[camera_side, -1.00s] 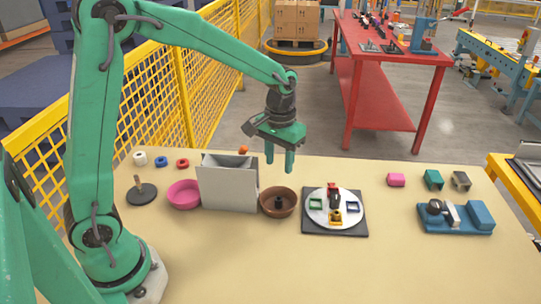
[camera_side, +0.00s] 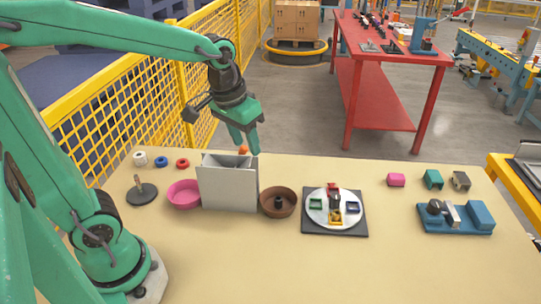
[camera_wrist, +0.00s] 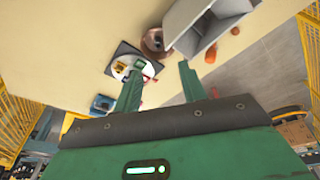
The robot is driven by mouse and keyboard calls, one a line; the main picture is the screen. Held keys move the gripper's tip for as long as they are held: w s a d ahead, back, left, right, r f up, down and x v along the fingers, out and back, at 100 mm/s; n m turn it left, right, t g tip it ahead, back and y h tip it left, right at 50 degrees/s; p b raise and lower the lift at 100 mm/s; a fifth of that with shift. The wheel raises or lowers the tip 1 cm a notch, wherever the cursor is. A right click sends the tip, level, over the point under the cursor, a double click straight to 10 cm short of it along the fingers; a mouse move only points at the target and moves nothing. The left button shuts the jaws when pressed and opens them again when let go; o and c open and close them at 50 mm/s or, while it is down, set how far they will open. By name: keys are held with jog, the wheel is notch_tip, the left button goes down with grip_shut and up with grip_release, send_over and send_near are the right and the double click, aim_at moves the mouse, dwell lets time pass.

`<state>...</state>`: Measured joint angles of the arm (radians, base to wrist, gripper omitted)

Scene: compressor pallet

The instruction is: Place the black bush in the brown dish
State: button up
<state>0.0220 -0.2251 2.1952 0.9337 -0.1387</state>
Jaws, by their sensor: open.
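The black bush (camera_side: 278,202) stands inside the brown dish (camera_side: 291,209), in the middle of its floor. The dish sits on the table between the grey box and the round plate. The dish also shows at the top of the wrist view (camera_wrist: 147,42), where I cannot make out the bush clearly. My gripper (camera_side: 244,146) is open and empty, raised above the far side of the grey box, up and left of the dish. Its two fingers stand apart in the wrist view (camera_wrist: 158,88), with nothing between them.
A tall grey box (camera_side: 228,187) stands just left of the dish, with a pink bowl (camera_side: 184,195) beyond it. An orange item (camera_side: 243,149) shows behind the box. A white round plate (camera_side: 318,218) with coloured parts lies right. The table front is clear.

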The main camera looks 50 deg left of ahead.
jog(key=s+r+m+t, duration=0.1)
jog(key=s+r+t, duration=0.1)
jog(key=s, duration=0.8)
jog(key=shift+a+t, duration=0.35)
jog(key=shift+t, duration=0.05)
